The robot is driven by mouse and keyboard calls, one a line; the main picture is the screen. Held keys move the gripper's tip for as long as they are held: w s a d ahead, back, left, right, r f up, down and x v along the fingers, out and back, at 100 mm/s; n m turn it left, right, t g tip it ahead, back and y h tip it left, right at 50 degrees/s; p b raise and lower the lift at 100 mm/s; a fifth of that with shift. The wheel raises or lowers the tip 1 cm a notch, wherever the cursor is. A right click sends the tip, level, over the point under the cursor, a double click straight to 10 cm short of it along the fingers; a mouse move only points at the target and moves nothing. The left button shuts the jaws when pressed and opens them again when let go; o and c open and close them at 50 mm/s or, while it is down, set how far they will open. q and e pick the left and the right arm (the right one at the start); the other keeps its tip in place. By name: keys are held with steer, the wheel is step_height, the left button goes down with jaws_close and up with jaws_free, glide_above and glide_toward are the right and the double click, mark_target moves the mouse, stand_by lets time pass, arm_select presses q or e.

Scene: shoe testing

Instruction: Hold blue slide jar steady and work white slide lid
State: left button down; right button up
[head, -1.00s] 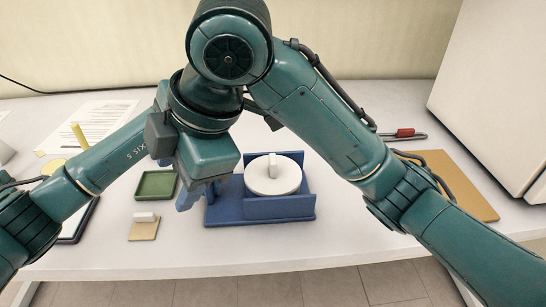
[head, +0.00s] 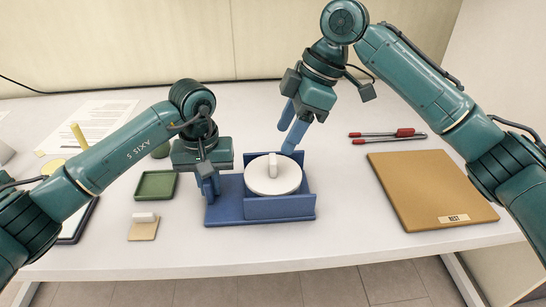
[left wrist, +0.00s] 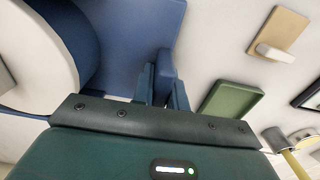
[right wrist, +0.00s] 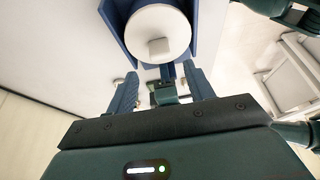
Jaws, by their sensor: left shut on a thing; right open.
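The blue slide jar (head: 280,208) stands on the table with a flat base and upright walls. The round white slide lid (head: 258,182), with a raised knob, sits inside its walls. My left gripper (head: 210,188) is shut on an upright blue tab at the jar's left end; in the left wrist view (left wrist: 163,85) the fingers close on both sides of this tab. My right gripper (head: 290,128) is open and empty, above and behind the lid's right side. In the right wrist view the lid (right wrist: 145,25) lies beyond the open fingers (right wrist: 163,90), not between them.
A green tray (head: 155,185) and a tan block with a white piece (head: 143,228) lie left of the jar. A brown board marked REST (head: 425,185) lies to the right. Red-handled tools (head: 404,132) lie behind it. Table between jar and board is clear.

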mark_target(273, 158)
steer(key=x, duration=0.7)
steer(key=shift+a+f, duration=0.15)
steer(key=shift+c, duration=0.4)
jaws_close()
